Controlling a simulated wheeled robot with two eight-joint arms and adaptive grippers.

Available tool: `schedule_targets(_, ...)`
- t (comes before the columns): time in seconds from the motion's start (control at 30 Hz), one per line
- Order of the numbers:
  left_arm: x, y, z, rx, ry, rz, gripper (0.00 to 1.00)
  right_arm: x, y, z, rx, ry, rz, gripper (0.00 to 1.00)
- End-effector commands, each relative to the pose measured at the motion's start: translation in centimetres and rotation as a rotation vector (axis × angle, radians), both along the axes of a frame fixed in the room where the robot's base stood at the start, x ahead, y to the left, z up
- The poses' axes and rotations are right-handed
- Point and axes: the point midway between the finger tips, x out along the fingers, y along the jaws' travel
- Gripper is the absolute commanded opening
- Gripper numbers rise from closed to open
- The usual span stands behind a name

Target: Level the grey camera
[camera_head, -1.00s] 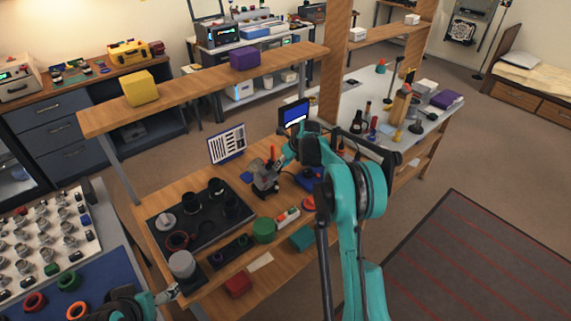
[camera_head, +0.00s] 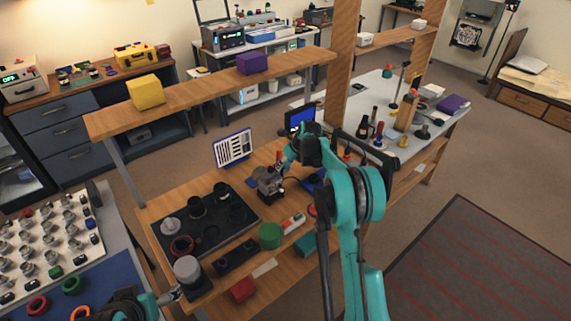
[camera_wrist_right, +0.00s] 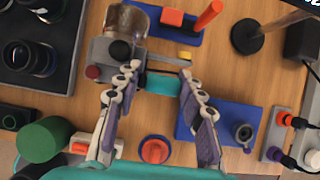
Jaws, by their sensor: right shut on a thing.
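The grey camera (camera_head: 268,184) stands on the wooden workbench, left of my right gripper in the head view. In the right wrist view the grey camera (camera_wrist_right: 106,48) has a dark round knob and a clear brownish part. My right gripper (camera_wrist_right: 160,72) is at its side, fingers apart with a thin grey bar of it between the tips. The exact grip is hard to see, and the camera's tilt is unclear. In the head view my right gripper (camera_head: 284,167) is partly covered by its arm. My left gripper (camera_head: 172,296) is low at the left; its jaws are too small to judge.
A black tray (camera_head: 243,229) with lens parts lies left of the camera. A green cylinder (camera_head: 270,236), red box (camera_head: 242,290) and teal box (camera_head: 304,244) stand in front. A raised shelf (camera_head: 205,80) spans behind.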

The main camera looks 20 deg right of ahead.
Motion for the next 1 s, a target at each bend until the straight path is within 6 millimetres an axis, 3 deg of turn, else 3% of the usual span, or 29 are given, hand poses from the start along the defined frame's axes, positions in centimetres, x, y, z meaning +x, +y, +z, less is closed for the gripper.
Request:
schedule_targets(0.4,0.00,0.00,0.02,0.000,0.000,0.000,0.85,0.61,-0.42,0.30,-0.005,-0.021,-0.009,0.00)
schedule_targets(0.43,0.00,0.00,0.02,0.000,0.000,0.000,0.85,0.61,-0.40,0.31,-0.005,-0.021,-0.009,0.44)
schedule_targets(0.47,0.00,0.00,0.02,0.000,0.000,0.000,0.85,0.59,-0.40,0.30,-0.005,-0.020,-0.009,0.52)
schedule_targets(1.0,-0.01,0.00,0.01,0.000,0.000,0.000,0.85,0.25,-0.13,0.57,-0.002,-0.017,-0.004,0.53)
